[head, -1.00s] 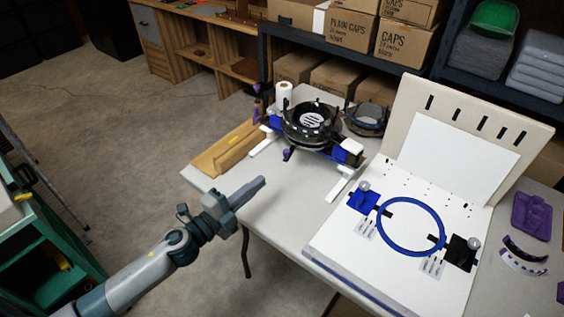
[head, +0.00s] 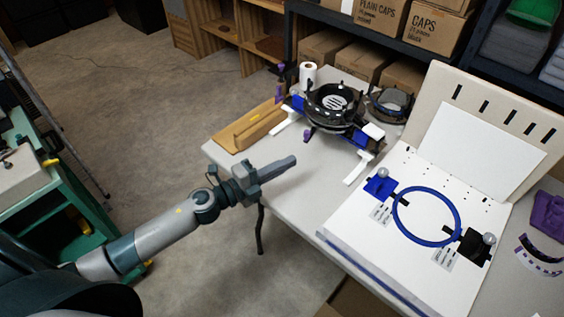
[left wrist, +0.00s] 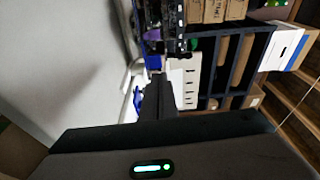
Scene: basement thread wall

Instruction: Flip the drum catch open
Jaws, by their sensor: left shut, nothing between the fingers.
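The black round drum (head: 335,101) with a pale striped disc in its middle stands on a blue and white stand (head: 372,140) at the table's back left. A small purple lever (head: 308,136) hangs at the drum's front left side. I cannot tell for sure which part is the catch. My left gripper (head: 291,161) is shut and empty, in front of the table's left part, apart from the drum. In the left wrist view its closed fingers (left wrist: 158,92) point toward blue and black parts. My right gripper is not in view.
A white board with a blue ring (head: 427,243) takes up the table's right side. A wooden tray (head: 250,127) lies left of the drum. A white roll (head: 307,74) stands behind. The table (head: 300,195) is clear in front of the drum.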

